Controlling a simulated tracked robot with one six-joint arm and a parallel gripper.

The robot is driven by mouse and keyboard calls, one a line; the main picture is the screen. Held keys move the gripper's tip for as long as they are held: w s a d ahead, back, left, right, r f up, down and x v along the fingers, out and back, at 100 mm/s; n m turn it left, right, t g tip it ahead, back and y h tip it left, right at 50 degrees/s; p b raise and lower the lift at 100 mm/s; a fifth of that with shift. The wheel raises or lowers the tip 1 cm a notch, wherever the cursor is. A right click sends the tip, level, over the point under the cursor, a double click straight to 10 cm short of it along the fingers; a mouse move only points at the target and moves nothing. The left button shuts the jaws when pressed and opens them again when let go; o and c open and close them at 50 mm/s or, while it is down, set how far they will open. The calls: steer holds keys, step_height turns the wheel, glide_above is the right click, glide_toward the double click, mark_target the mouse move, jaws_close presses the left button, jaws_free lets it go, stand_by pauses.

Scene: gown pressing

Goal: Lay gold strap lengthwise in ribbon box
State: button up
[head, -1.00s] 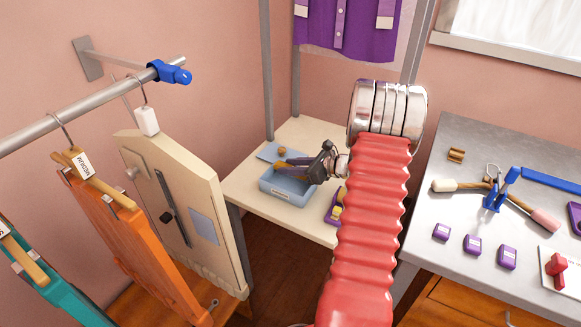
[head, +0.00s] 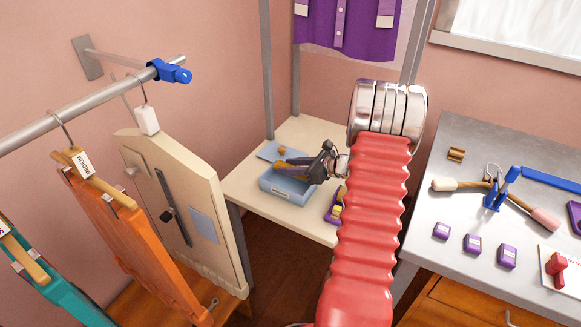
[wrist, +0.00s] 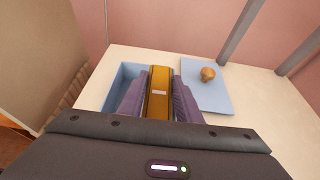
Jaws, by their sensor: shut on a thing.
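The gold strap (wrist: 159,92) is a yellow-gold band with a small pale label, and it stands between the purple-grey fingers of my gripper (wrist: 160,102). My gripper is shut on it. The ribbon box (head: 287,188) is an open light-blue box on the cream table; its wall also shows in the wrist view (wrist: 122,82). In the head view my gripper (head: 300,167) is over the box opening, and the strap is mostly hidden by the fingers. I cannot tell whether the strap touches the box floor.
A light-blue lid (wrist: 205,90) with a wooden knob (wrist: 208,74) lies beside the box. A purple tray (head: 333,210) with yellow pieces is right of the box, partly behind my arm. Metal posts rise behind the table. Garments hang at left.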

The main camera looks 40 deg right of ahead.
steer(key=o, duration=1.1)
steer(key=v, duration=1.3)
steer(key=shift+s+d+r, duration=0.1)
steer(key=shift+s, duration=0.25)
